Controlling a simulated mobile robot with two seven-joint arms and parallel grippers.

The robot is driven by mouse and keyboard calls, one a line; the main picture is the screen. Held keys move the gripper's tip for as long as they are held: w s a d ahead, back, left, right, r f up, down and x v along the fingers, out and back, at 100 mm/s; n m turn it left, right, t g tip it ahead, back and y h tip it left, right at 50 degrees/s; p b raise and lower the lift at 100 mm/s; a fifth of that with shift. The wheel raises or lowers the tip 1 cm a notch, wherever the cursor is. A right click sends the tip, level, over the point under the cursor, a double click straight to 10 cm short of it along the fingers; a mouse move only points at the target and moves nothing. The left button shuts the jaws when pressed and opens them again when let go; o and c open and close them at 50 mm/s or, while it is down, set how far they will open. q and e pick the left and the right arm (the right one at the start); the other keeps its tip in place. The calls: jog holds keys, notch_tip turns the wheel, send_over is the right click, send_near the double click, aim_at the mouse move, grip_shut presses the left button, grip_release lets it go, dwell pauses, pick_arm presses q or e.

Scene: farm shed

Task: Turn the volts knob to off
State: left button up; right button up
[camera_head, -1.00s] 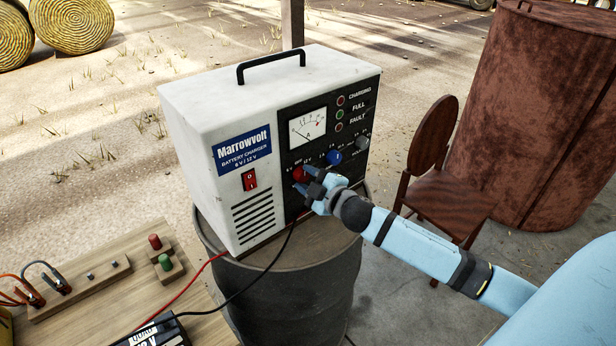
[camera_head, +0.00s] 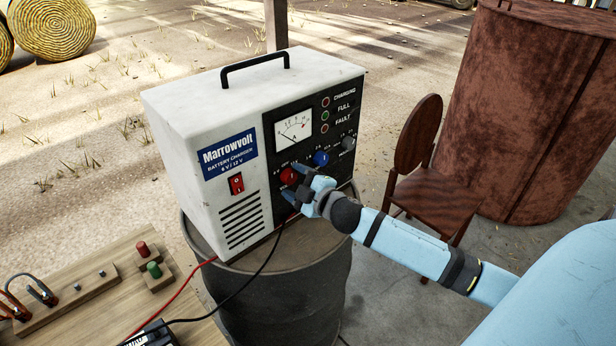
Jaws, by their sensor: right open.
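The white Marrowvolt battery charger (camera_head: 195,110) stands on a dark drum, its black control panel facing right. The red knob (camera_head: 288,176) is at the lower left of the panel, with small "OFF" lettering above it; the label below is mostly hidden, and its pointer setting is too small to read. My right gripper (camera_head: 294,182) is open at this knob, one finger at its upper right and one below it. I cannot tell whether the fingers touch it. A blue knob (camera_head: 321,158) and a grey knob (camera_head: 348,143) sit further right. My left gripper is out of view.
The drum (camera_head: 290,295) supports the charger. A wooden bench (camera_head: 105,262) with red and green terminals is at lower left; red and black cables run from it to the charger. A brown chair (camera_head: 432,200) and a rusty drum (camera_head: 530,110) stand at right.

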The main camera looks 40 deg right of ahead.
jog(key=s+d+b, duration=0.1)
jog(key=s+b, duration=0.1)
jog(key=s, duration=1.1)
jog(key=shift+s+d+r, duration=0.25)
jog(key=shift+d+r, duration=0.05)
jog(key=s+a+f+m+g+p, duration=0.2)
jog(key=s+a+f, duration=0.4)
jog(key=a+f, duration=0.3)
jog(key=s+a+f+m+g+y+p, duration=0.1)
jog(key=s+a+f+m+g+p, duration=0.1)
jog(key=s+a+f+m+g, duration=0.2)
jog(key=s+a+f+m, duration=0.3)
jog(key=a+f, duration=0.2)
jog(key=f, duration=0.2)
jog(key=shift+a+f+m+p, duration=0.2)
jog(key=shift+m+p, duration=0.1)
jog(key=shift+p, duration=0.1)
jog(key=shift+r, duration=0.1)
